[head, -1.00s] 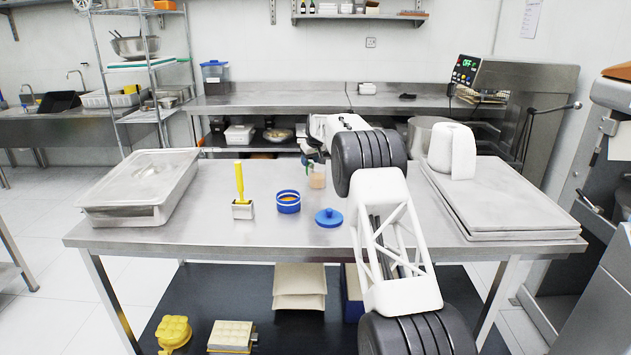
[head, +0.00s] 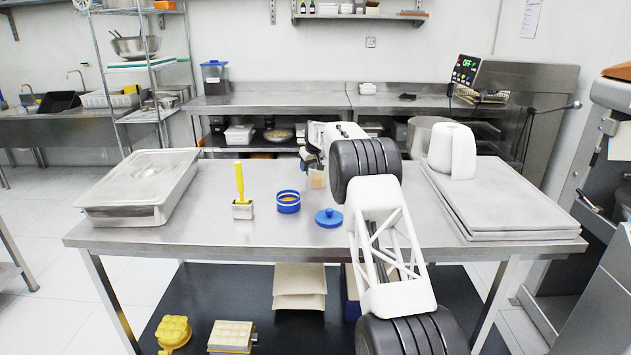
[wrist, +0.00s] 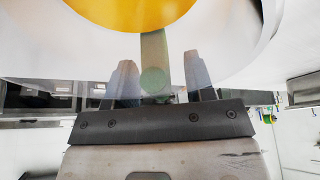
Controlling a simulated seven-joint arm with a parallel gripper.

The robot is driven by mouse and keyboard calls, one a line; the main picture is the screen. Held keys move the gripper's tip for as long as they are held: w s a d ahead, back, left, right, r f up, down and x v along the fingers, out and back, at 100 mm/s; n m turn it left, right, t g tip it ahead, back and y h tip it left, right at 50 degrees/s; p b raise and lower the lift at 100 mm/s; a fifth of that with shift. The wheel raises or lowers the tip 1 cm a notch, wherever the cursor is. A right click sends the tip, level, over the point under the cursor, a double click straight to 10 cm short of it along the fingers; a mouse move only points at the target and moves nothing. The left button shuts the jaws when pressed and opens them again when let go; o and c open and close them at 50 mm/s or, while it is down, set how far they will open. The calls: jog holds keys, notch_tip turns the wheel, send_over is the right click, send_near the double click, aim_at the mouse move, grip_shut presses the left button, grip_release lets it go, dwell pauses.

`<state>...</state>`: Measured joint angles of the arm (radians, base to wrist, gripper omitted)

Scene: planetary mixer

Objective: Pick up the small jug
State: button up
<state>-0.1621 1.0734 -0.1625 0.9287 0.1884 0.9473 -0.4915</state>
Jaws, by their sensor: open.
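The small jug (head: 317,178) is translucent with an orange content and stands on the steel table, partly hidden by my gripper. In the wrist view the jug (wrist: 240,45) fills the top, with its round pale rim and yellow-orange inside. My gripper (wrist: 159,62) is open at the jug's near side. A greenish upright strip, seemingly the jug's handle (wrist: 153,82), shows between the two fingers with a gap on each side. In the head view my gripper (head: 312,160) is small and mostly hidden by my arm.
A blue tub (head: 288,203), a blue lid (head: 328,218) and a yellow-handled tool (head: 241,190) stand left and in front of the jug. A lidded steel pan (head: 130,195) is at left. Trays (head: 510,205) bearing a white roll (head: 452,150) lie at right.

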grip_shut()
jog(key=shift+r, duration=0.15)
jog(key=shift+r, duration=4.95)
jog(key=shift+r, duration=0.3)
jog(key=shift+r, duration=0.35)
jog(key=shift+r, duration=0.4)
jog(key=shift+r, duration=1.4)
